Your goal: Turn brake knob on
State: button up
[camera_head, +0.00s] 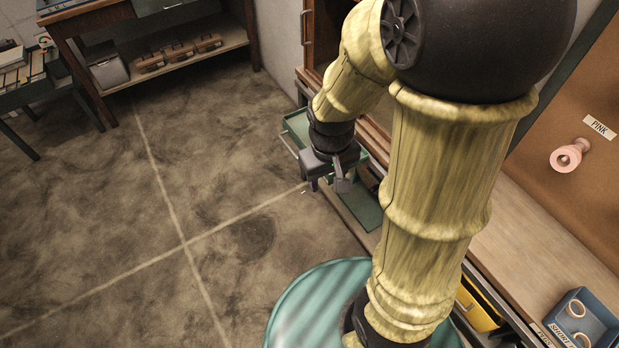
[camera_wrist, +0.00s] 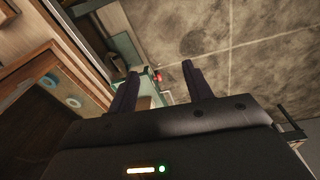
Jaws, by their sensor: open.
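My gripper (camera_head: 328,186) is open and empty, hanging over the front side of a green bench fixture (camera_head: 297,124) in the head view. In the wrist view my gripper (camera_wrist: 160,70) shows two dark fingers spread apart. A small red part (camera_wrist: 158,77), possibly the brake knob, shows between the fingertips, on or beside the green fixture (camera_wrist: 126,45). It is too small to tell its setting or whether it is apart from the fingers in depth. In the head view I cannot make out the knob; my arm and gripper cover much of the fixture.
A wooden bench (camera_head: 535,235) runs along the right. On it is a blue bin (camera_head: 590,325) with rings; a yellow drawer (camera_head: 478,308) sits below. A pink roll (camera_head: 568,157) hangs on the pegboard. The concrete floor (camera_head: 120,235) to the left is clear.

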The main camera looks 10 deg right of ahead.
jog(key=w+a+f+n+g+h+b, duration=0.1)
jog(key=w+a+f+n+h+b, duration=0.1)
jog(key=w+f+n+h+b, duration=0.3)
jog(key=w+a+f+n+g+h+b, duration=0.1)
jog(key=a+f+n, duration=0.15)
jog(key=f, duration=0.55)
jog(key=w+a+f+n+g+h+b, duration=0.1)
jog(key=w+f+n+h+b, duration=0.25)
jog(key=f, duration=0.25)
jog(key=w+a+f+n+t+h+b, duration=0.4)
jog(key=a+f+n+t+h, duration=0.3)
jog(key=a, duration=0.3)
jog(key=shift+w+a+f+n, duration=0.25)
jog(key=shift+w+a+n, duration=0.05)
jog(key=shift+n, duration=0.4)
jog(key=x, duration=1.7)
jog(key=shift+w+d+r, duration=0.15)
jog(key=shift+d+r, duration=0.05)
jog(key=shift+r, duration=0.05)
